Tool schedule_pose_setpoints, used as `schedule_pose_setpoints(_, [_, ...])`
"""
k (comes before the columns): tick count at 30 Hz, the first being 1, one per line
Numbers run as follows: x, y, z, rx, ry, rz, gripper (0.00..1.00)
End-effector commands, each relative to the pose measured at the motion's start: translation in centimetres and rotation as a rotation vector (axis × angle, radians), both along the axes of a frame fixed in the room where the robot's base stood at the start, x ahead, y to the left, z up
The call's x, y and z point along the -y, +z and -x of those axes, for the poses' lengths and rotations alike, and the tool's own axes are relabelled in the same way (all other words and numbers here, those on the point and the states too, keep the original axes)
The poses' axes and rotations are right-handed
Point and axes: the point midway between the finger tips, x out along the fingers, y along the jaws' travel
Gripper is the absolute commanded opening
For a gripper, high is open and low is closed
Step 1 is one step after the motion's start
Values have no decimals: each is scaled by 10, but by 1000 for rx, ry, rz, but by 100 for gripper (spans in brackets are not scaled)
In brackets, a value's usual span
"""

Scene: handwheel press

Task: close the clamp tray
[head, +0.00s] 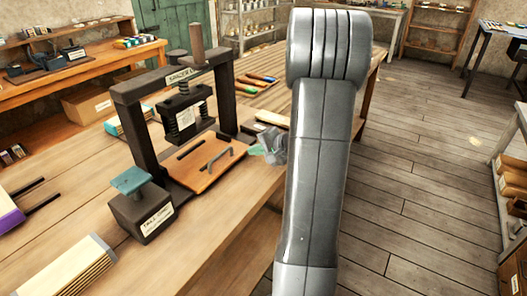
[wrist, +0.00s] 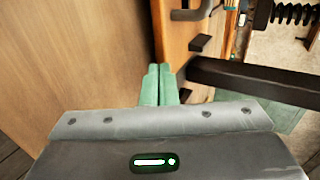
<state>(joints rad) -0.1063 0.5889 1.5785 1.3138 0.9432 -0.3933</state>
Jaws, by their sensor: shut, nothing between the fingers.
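The clamp tray (head: 196,178) is a flat orange-brown board with a curved metal handle (head: 217,158) and dark strips on top. In the head view it juts out from the front of the dark handwheel press (head: 140,135). The tray also shows in the wrist view (wrist: 176,42), with part of its handle (wrist: 192,12) at the top. My gripper (head: 258,151) is just right of the tray's outer end, partly hidden by my arm. In the wrist view its two green fingers (wrist: 158,68) are together and empty, their tips close to the tray's edge. I cannot tell whether they touch it.
A dark block with a teal top (head: 130,182) stands left of the tray on the wooden bench (head: 200,225). Coloured-handled tools (head: 257,80) lie behind the press. A dark bar (wrist: 260,82) crosses right of my fingers in the wrist view. Floor (head: 420,200) on the right is clear.

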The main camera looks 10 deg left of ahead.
Motion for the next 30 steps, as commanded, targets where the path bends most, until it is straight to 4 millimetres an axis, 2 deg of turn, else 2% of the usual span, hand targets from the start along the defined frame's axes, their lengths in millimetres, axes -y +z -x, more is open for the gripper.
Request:
schedule_pose_setpoints(11, [-2,0,-1,0,0,0,0])
schedule_pose_setpoints(21, [-38,-2,-13,0,1,-1,0])
schedule_pose_setpoints(30, [-39,0,-13,0,0,-2,0])
